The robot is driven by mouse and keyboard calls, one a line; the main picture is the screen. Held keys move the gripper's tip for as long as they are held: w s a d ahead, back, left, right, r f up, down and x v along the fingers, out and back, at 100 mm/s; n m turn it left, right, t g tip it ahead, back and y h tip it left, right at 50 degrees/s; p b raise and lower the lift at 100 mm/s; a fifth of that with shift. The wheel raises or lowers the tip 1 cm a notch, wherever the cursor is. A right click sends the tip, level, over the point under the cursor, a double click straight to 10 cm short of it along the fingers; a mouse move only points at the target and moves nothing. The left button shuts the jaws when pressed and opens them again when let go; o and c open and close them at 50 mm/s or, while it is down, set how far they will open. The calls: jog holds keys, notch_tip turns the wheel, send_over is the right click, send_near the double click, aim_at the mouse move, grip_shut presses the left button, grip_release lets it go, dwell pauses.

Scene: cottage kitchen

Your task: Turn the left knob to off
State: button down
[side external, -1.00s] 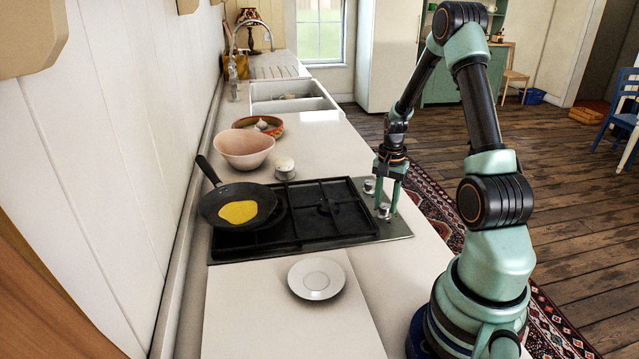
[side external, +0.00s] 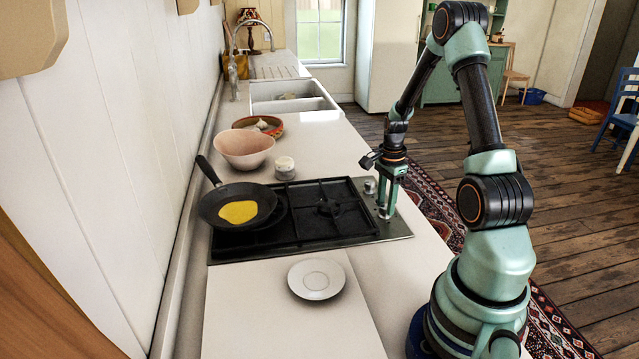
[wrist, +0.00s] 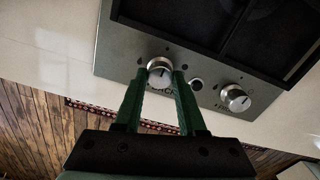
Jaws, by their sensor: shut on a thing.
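My gripper (side external: 386,213) points down at the near end of the hob's control strip. In the wrist view its green fingers (wrist: 162,73) are closed around the sides of the left silver knob (wrist: 158,66). The knob's mark is too small to read. The right silver knob (wrist: 235,98) is free, with a small round control between the two. In the side view the right knob (side external: 369,186) shows just beyond my gripper, and the left knob is largely hidden by the fingers.
The hob (side external: 300,248) carries black grates and a dark pan (side external: 207,209) with yellow food. A white saucer (side external: 317,279) lies in front. A small jar (side external: 285,169), a pink bowl (side external: 243,150) and a terracotta bowl (side external: 277,133) stand behind. The counter's right edge is close to my gripper.

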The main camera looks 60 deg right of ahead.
aim_at(386, 206)
dwell(0.3)
jog(key=c, duration=0.5)
grip_release()
notch_tip(386, 206, up, 12)
jog(key=a+r+n+t, duration=0.2)
jog(key=a+r+n, duration=0.3)
jog(key=a+n, duration=0.7)
jog(key=w+a+r+n+t, duration=0.1)
jog(key=a+r+n+t, duration=0.2)
jog(key=a+n, duration=0.9)
jog(key=a+r, duration=0.2)
jog(key=a, duration=0.3)
jog(key=shift+w+a+r+t, duration=0.25)
jog(key=shift+a+r+t, duration=0.05)
jog(key=shift+a+r, duration=0.1)
